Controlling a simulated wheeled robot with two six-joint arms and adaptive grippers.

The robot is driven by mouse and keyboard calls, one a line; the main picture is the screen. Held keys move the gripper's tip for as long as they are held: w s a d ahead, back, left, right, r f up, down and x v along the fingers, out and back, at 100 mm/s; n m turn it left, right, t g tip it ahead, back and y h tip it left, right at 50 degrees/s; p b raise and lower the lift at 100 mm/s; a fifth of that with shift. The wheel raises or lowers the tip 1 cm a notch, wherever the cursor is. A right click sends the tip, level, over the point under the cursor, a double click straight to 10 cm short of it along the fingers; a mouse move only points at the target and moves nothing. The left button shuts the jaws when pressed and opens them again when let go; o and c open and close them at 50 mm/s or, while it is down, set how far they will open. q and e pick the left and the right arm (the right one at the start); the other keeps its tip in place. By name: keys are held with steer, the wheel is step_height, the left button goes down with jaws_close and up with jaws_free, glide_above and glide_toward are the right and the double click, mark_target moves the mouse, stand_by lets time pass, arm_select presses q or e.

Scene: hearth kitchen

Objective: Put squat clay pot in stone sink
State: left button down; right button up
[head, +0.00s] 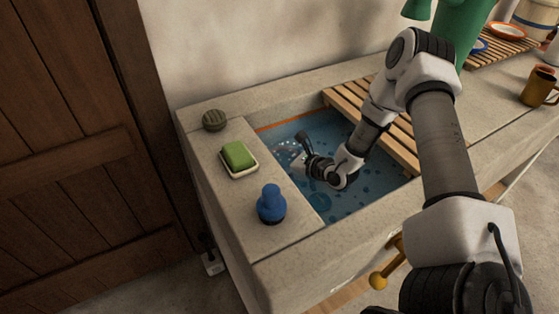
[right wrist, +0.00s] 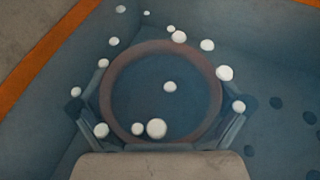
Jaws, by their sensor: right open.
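The squat clay pot (right wrist: 108,98) shows in the right wrist view as a round reddish-brown rim, seen from above. It is in the bluish water of the stone sink (right wrist: 270,55). My right gripper (right wrist: 163,122) is open, with one finger on each side of the pot; I cannot tell whether they touch it. In the head view my right gripper (head: 303,158) reaches down into the sink (head: 349,207), and I cannot clearly make out the pot there. My left gripper is not in view.
A slatted wooden rack (head: 398,150) lies across the sink's right part. On the left ledge are a green soap block (head: 238,154) on a dish, a blue rounded object (head: 271,205) and a dark round scrubber (head: 214,120). A brown mug (head: 540,86) stands far right. White bubbles float around the pot.

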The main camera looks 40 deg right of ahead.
steer(key=shift+r, duration=0.3)
steer(key=p+v, duration=0.3)
steer(key=v, duration=0.4)
steer(key=shift+d, duration=0.1)
steer(key=shift+s, duration=0.2)
steer(key=shift+f, duration=0.1)
